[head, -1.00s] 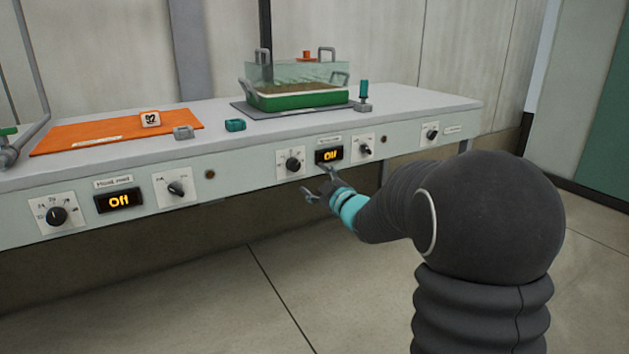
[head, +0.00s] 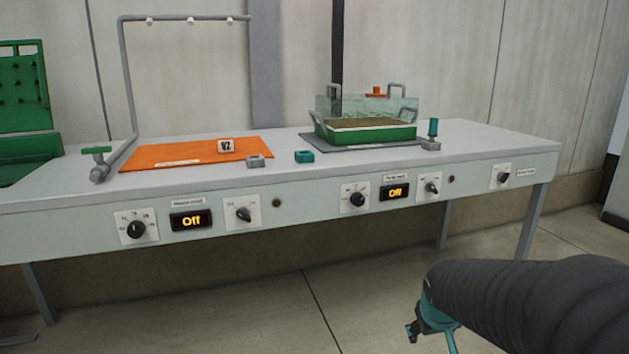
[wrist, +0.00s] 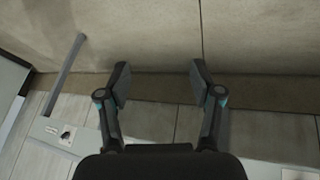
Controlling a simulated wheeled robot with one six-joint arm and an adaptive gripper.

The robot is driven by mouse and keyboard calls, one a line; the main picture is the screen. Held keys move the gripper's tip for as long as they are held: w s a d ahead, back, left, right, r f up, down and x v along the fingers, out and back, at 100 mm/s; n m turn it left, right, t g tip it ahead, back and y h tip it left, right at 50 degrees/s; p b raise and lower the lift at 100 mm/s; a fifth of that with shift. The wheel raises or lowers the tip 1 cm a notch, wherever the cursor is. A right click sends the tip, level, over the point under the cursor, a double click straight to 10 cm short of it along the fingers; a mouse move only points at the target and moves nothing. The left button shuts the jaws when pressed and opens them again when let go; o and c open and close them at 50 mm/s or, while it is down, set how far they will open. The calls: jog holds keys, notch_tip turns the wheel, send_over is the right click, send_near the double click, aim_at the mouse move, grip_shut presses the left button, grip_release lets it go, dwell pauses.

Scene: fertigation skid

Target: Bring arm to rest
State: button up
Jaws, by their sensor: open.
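My gripper (head: 428,332) is low at the bottom right of the head view, in front of the bench and below its top, over the floor. In the wrist view my gripper (wrist: 160,82) has its two fingers spread wide with nothing between them. Floor and a pale wall show past the fingers. In the head view part of the gripper is cut off by the lower picture edge and hidden by my dark arm.
The long bench (head: 90,235) carries knobs and two displays reading Off. On it are an orange mat (head: 145,152), a green tray (head: 370,133) with a clear tank, and a grey pipe frame (head: 127,80). The floor (head: 250,310) before the bench is clear.

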jog(key=s+a+r+p, duration=0.1)
jog(key=s+a+r, duration=0.1)
jog(key=s, duration=0.4)
jog(key=s+a+r+y+p, duration=0.1)
jog(key=s+a+r, duration=0.2)
jog(key=s, duration=0.3)
jog(key=s+a+r+m+p, duration=0.1)
jog(key=s+a+r, duration=0.1)
jog(key=s+r, duration=0.3)
jog(key=shift+s+a+y, duration=0.2)
jog(key=shift+s+y, duration=0.2)
jog(key=shift+s, duration=0.2)
